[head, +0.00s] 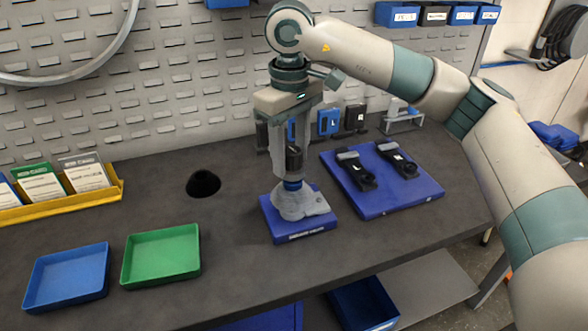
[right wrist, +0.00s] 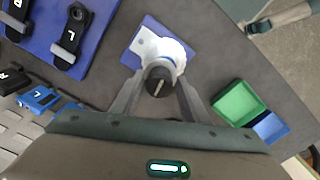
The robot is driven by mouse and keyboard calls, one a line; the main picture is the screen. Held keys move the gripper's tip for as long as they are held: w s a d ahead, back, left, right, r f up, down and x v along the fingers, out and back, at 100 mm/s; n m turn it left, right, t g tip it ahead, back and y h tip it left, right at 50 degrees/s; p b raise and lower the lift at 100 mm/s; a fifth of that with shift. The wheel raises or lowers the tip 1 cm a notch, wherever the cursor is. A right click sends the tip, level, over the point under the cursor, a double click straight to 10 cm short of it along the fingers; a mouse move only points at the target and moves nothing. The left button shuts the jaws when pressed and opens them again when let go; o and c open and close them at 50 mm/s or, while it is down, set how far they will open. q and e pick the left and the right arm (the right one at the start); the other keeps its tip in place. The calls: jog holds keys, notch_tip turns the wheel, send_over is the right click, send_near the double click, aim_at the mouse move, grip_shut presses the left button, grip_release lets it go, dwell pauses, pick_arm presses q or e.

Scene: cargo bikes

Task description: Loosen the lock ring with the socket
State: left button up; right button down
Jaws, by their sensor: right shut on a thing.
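My right gripper (head: 293,165) points straight down and is shut on a dark upright cylinder, the socket (head: 294,158). In the right wrist view the round top of the socket (right wrist: 159,82) shows a slot between the two fingers (right wrist: 158,100). The socket stands over a pale grey housing (head: 302,204) on a blue stand (head: 305,236). A narrow blue band shows between socket and housing. The lock ring is hidden or cannot be told apart under the socket, so I cannot see how they fit. My left gripper is out of view.
Black crank arms (head: 357,172) lie on a blue mat (head: 420,200) to the right. Small blue and black L and R parts (head: 329,122) stand behind. A blue tray (head: 66,301) and green tray (head: 161,278) are at front left. A dark round hole or cup (head: 203,184) is left of the stand.

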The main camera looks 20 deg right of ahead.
jog(key=m, duration=0.2)
jog(key=m+b, duration=0.1)
jog(key=m, duration=0.1)
jog(key=shift+d+m+b, duration=0.3)
jog(key=shift+d, duration=0.05)
jog(key=shift+s+m, duration=0.1)
jog(key=shift+m, duration=0.5)
jog(key=m, duration=0.1)
jog(key=m+b, duration=0.1)
jog(key=m, duration=0.1)
jog(key=shift+s+d+f+m, duration=0.1)
jog(key=shift+s+d+m, duration=0.1)
jog(key=shift+m, duration=0.1)
jog(key=shift+d+m+b, duration=0.1)
jog(key=shift+m+b, duration=0.25)
jog(key=shift+m, duration=1.05)
jog(key=shift+s, duration=0.1)
